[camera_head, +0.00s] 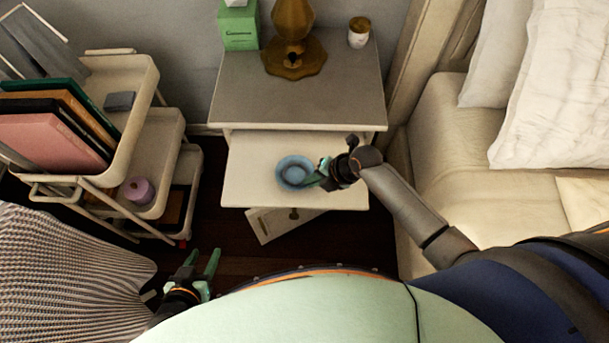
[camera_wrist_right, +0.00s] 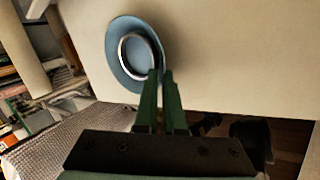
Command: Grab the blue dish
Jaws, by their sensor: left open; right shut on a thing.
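The blue dish (camera_head: 295,172) is round with a raised inner ring, and it is on or just above the pale lower shelf (camera_head: 245,150) of the nightstand. My right gripper (camera_head: 318,178) comes in from the right and is shut on the dish's near-right edge. In the right wrist view the dish (camera_wrist_right: 122,62) shows at the tips of the green fingers (camera_wrist_right: 162,78), which cover a little of its rim. I cannot tell whether the dish is lifted. My left gripper (camera_head: 205,262) is open and empty, low at the left and far from the dish.
The nightstand top (camera_head: 235,90) above holds a brown lamp (camera_head: 293,40), a green box (camera_head: 239,25) and a white jar (camera_head: 359,32). A cart (camera_head: 150,80) with books stands left; a bed (camera_head: 450,150) is right. The shelf around the dish is clear.

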